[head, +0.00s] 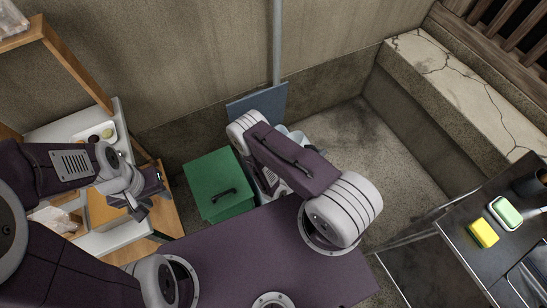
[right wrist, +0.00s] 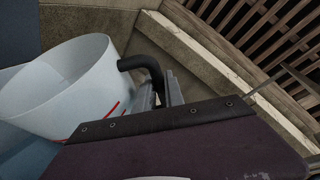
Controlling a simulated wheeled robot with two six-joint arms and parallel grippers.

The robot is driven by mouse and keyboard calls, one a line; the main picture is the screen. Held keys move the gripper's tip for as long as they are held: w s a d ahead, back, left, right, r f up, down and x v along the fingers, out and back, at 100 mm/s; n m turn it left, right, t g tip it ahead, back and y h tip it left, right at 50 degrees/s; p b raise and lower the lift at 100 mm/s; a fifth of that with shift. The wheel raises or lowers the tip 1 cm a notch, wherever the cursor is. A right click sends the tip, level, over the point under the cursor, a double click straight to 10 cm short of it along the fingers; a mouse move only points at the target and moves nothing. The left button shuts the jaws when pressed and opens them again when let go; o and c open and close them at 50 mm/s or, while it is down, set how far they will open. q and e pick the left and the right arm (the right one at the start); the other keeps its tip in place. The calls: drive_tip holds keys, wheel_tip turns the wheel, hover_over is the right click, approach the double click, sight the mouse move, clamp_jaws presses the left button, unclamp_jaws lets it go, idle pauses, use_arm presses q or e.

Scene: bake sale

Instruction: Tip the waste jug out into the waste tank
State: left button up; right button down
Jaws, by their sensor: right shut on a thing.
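The white waste jug (right wrist: 55,95) fills the left of the right wrist view, with its wide mouth, a black handle (right wrist: 148,68) and a short red mark. My right gripper (right wrist: 168,92) is shut on the handle. The jug looks slanted in this view; its true tilt and any contents are unclear. In the head view my right arm hides the gripper and most of the jug (head: 292,134). A pale blue surface (right wrist: 14,160) shows below the jug; I cannot tell if it is the waste tank. My left gripper (head: 152,200) is open and empty beside the shelf.
A green lidded box (head: 217,183) with a dark handle stands left of my right arm. A blue panel (head: 250,104) with a pole is behind. A shelf (head: 75,128) stands left. Bare floor lies between.

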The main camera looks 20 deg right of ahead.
sight(305, 147)
drive_tip(key=shift+w+a+r+n+h+b, duration=0.55)
drive_tip(key=shift+w+n+b, duration=0.2)
drive_tip(key=shift+n, duration=0.15)
drive_tip(key=shift+w+a+f+n+b, duration=0.2)
drive_tip(key=shift+w+n+b, duration=0.1)
drive_tip(key=shift+b, duration=0.3)
drive_tip(key=shift+w+a+n+g+h+b, duration=0.25)
drive_tip(key=shift+w+n+g+b, duration=0.05)
drive_tip(key=shift+b, duration=0.2)
drive_tip(key=shift+f, duration=0.1)
drive_tip(key=shift+w+a+r+n+h+b, duration=0.15)
drive_tip(key=shift+w+a+n+b, duration=0.25)
drive_tip(key=shift+w+b, duration=0.1)
drive_tip(key=shift+w+a+r+n+h+b, duration=0.15)
drive_tip(key=shift+w+a+n+b, duration=0.1)
drive_tip(key=shift+w+n+b, duration=0.15)
drive_tip(key=shift+w+a+f+n+h+b, duration=0.15)
drive_tip(key=shift+w+a+f+n+b, duration=0.35)
drive_tip(key=shift+b, duration=0.65)
drive_tip(key=shift+w+a+f+n+h+b, duration=0.15)
drive_tip(key=shift+w+a+f+n+b, duration=0.15)
drive_tip(key=shift+w+a+b, duration=0.45)
drive_tip(key=shift+w+a+f+n+h+b, duration=0.15)
drive_tip(key=shift+w+a+n+b, duration=0.25)
drive_tip(key=shift+b, duration=0.45)
drive_tip(key=shift+w+a+n+h+b, duration=0.15)
drive_tip(key=shift+w+n+b, duration=0.25)
drive_tip(key=shift+w+b, duration=0.35)
